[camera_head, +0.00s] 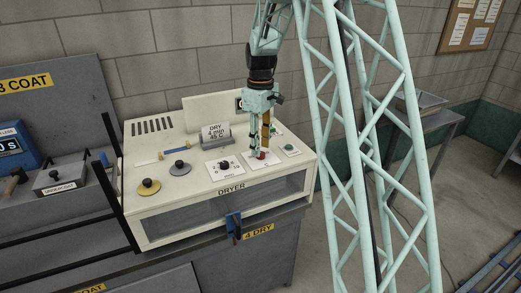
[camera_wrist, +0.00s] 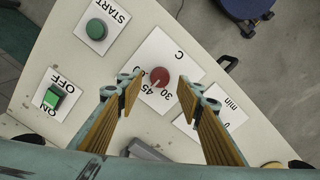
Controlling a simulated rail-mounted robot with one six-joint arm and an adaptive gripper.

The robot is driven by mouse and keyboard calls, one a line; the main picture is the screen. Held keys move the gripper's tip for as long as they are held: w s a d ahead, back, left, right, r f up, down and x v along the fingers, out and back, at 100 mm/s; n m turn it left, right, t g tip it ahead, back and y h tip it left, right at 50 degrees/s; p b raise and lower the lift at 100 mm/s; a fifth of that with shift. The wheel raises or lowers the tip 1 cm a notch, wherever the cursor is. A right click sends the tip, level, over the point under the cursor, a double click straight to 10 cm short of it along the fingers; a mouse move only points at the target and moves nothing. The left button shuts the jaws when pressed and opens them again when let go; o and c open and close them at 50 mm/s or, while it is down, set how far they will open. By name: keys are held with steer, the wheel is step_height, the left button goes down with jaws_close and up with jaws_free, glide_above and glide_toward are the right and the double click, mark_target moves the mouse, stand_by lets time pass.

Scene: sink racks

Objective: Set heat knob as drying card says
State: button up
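My gripper (camera_wrist: 156,88) is open, pointing down over the knob, one finger on each side with gaps between. In the head view my gripper (camera_head: 261,150) is at the red knob (camera_head: 262,155), which is partly hidden by the fingers.
The dryer (camera_head: 232,190) also carries a black timer knob (camera_head: 224,165) just left of my gripper, its min plate (camera_wrist: 232,112) partly behind a finger. A green START button (camera_wrist: 96,29) and a green ON/OFF switch (camera_wrist: 53,97) are nearby.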

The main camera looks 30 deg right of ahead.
step_height(320, 180, up, 10)
steer(key=shift+f, duration=0.2)
steer(key=shift+r, duration=0.1)
stand_by(0.8)
steer(key=s+a+r+m+t+b, duration=0.1)
steer(key=s+a+r, duration=0.35)
steer(key=s, duration=0.35)
steer(key=s+a+r+m+b, duration=0.1)
steer(key=s+a+r+b, duration=0.15)
steer(key=s+a, duration=0.35)
steer(key=s+a+r+m+t+b, duration=0.1)
steer(key=s+a+r, duration=0.3)
steer(key=s, duration=0.5)
steer(key=s+a+f+m+b, duration=0.1)
steer(key=s+a, duration=0.1)
steer(key=s, duration=0.6)
steer(key=s+a+f+m+t+b, duration=0.1)
steer(key=s+a+f, duration=0.1)
steer(key=s, duration=0.7)
steer(key=s+a+f+m+t+b, duration=0.1)
steer(key=s+a+f, duration=0.1)
steer(key=s, duration=0.6)
steer(key=shift+s+a+f, duration=0.25)
steer(key=shift+s+a, duration=0.1)
steer(key=shift+a, duration=0.25)
